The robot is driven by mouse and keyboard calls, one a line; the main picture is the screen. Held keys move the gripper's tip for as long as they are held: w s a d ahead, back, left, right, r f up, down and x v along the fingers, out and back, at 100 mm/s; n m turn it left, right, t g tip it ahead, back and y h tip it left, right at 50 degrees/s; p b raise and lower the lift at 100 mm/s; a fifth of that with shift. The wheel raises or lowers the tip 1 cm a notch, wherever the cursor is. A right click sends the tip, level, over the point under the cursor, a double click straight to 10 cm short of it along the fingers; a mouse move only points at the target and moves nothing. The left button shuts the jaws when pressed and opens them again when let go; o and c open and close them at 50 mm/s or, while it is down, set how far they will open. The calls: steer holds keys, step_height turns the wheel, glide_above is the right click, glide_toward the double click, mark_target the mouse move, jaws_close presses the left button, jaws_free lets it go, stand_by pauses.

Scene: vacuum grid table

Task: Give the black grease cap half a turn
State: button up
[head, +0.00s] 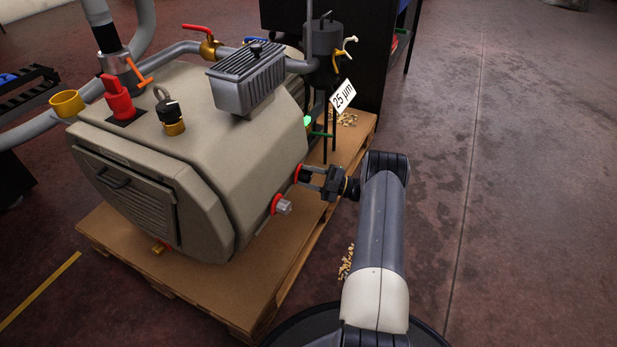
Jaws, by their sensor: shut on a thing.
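My gripper (309,178) reaches in from the right and is shut at the side of the beige pump (250,135). Its jaws close around a small fitting with a red ring (298,172), which I take to be the black grease cap. The jaws hide most of the cap, so its turn angle cannot be read. A silver fitting with a red ring (281,205) sits lower and nearer on the same side, apart from the gripper.
The pump stands on a wooden pallet (262,290). On top are a red fitting (118,104), a black-topped brass fitting (172,114) and a grey finned box (247,82). A "25 µm" tag (343,95) hangs beyond the gripper. Floor at right is clear.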

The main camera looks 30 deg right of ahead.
steer(key=shift+m+t, duration=0.6)
steer(key=shift+m, duration=0.6)
steer(key=o, duration=1)
steer(key=shift+s, duration=0.1)
